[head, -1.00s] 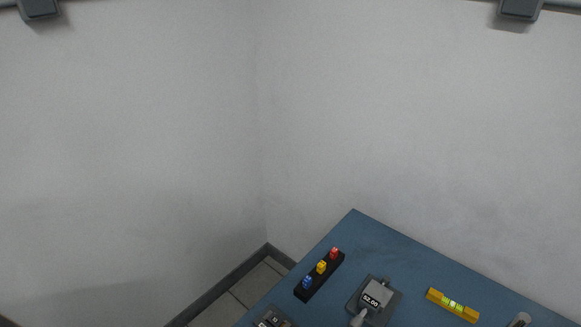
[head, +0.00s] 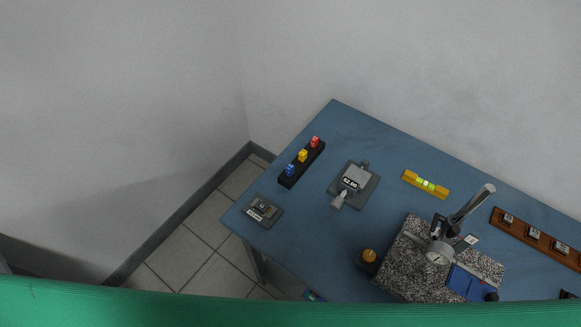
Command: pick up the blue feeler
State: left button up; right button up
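The blue feeler (head: 290,169) stands in a black holder (head: 288,181) near the left edge of the blue table. A yellow feeler (head: 303,156) and a red feeler (head: 315,142) stand behind it in the same holder. Only their coloured tops show clearly. Neither of my grippers is in the head view.
The blue table (head: 350,127) carries a grey device reading 52.00 (head: 355,179), a small grey block (head: 263,209), a yellow level (head: 426,184), a granite plate with a dial gauge stand (head: 400,263) and a brown rack (head: 540,240). A green surface (head: 300,312) crosses the bottom.

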aim_at(289, 169)
jog(key=k+z, duration=0.25)
jog(key=z, duration=0.2)
jog(key=k+z, duration=0.2)
jog(key=z, duration=0.2)
